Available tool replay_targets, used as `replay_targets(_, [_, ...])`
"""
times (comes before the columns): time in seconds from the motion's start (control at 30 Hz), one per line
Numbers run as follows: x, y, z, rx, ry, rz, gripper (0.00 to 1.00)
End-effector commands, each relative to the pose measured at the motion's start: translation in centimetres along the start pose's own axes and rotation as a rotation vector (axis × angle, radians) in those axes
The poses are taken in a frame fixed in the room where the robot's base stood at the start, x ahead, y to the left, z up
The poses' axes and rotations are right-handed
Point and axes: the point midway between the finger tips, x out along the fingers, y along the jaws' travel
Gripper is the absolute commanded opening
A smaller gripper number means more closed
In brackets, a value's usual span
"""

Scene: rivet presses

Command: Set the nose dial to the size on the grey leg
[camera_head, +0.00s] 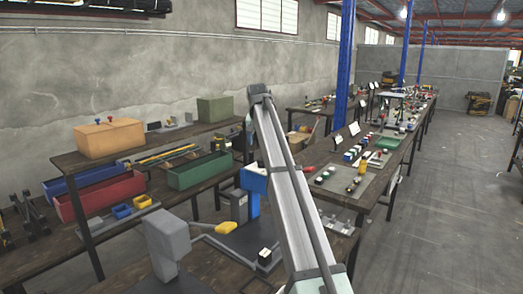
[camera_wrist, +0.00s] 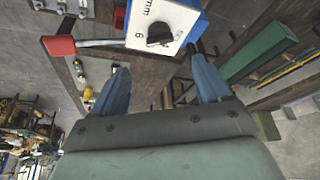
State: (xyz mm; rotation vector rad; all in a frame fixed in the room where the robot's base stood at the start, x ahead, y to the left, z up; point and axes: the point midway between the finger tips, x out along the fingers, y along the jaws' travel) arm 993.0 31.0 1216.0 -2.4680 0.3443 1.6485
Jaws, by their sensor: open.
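The nose dial (camera_wrist: 159,34) is a black knob on a white face at the top of the wrist view. The digit 6 and "mm" are printed beside it; other markings are cut off or unreadable. The face belongs to a blue press, whose blue head (camera_head: 254,181) shows in the head view, partly behind my arm. My gripper (camera_wrist: 160,64) is open and empty, its two blue fingers apart just short of the dial. A grey block (camera_head: 239,207) stands by the blue press; I cannot tell if it is the grey leg, and no size is readable on it.
A red-ended lever (camera_wrist: 60,46) reaches left from the press in the wrist view. A grey press (camera_head: 168,240) and a yellow grip (camera_head: 226,228) stand nearby on the bench. Shelves with a green bin (camera_head: 200,172) and a red bin (camera_head: 100,197) lie behind.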

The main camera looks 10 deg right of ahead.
Motion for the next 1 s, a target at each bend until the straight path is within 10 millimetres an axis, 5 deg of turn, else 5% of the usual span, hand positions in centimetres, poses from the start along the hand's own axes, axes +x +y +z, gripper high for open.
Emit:
replay_targets(0.3, [-3.2, 0.0, 0.0, 0.0, 0.0, 0.0, 0.77])
replay_targets(0.77, [-3.3, 0.4, -0.2, 0.007, 0.011, 0.003, 0.77])
replay_targets(0.87, [-2.9, 2.3, -1.2, 0.041, 0.067, 0.02, 0.77])
replay_targets(1.0, [-1.3, 8.2, -3.7, 0.121, 0.228, 0.07, 0.77])
